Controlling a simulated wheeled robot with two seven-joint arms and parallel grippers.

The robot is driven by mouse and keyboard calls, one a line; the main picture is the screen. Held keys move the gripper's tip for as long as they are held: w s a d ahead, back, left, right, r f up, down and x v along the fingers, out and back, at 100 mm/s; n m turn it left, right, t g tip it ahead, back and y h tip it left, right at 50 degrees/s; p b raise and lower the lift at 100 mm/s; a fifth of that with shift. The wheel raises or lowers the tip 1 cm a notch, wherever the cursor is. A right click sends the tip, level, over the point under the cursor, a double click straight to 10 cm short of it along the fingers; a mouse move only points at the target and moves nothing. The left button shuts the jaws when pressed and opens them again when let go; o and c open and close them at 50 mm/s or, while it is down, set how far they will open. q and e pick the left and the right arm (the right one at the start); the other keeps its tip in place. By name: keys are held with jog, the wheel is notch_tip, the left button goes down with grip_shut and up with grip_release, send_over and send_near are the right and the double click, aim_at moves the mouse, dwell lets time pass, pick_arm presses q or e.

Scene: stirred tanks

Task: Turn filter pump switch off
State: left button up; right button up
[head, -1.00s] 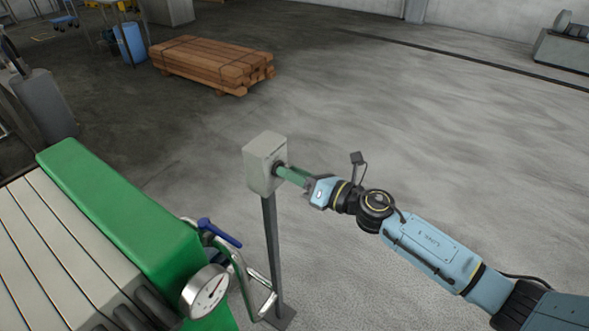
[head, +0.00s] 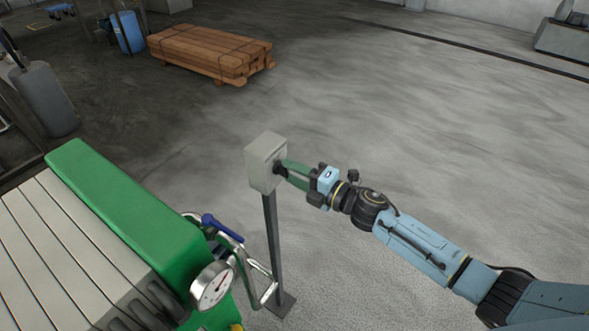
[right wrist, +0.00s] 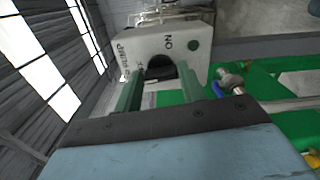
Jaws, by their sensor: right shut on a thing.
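The pump switch is a pale grey box (head: 261,168) on a dark post (head: 271,240) beside the green machine. Its black knob (head: 278,168) sticks out of the right face. My right gripper (head: 285,171) reaches in from the right, its green fingers shut on the knob. In the right wrist view, the fingers (right wrist: 160,77) lie on both sides of the black knob (right wrist: 160,66). The box face (right wrist: 185,42) there shows "ON" near a dark green dot, and other lettering partly hidden by a finger. My left gripper is not in view.
The green machine (head: 125,205) with pale plates, a pressure gauge (head: 212,285) and a blue-handled valve (head: 222,229) stands close on the left. A timber stack (head: 210,52) lies at the back. The floor to the right is clear.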

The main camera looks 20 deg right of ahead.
jog(key=shift+m, duration=0.5)
jog(key=o, duration=1)
jog(key=v, duration=1.3)
jog(key=shift+s+d+b, duration=0.15)
jog(key=shift+b, duration=0.25)
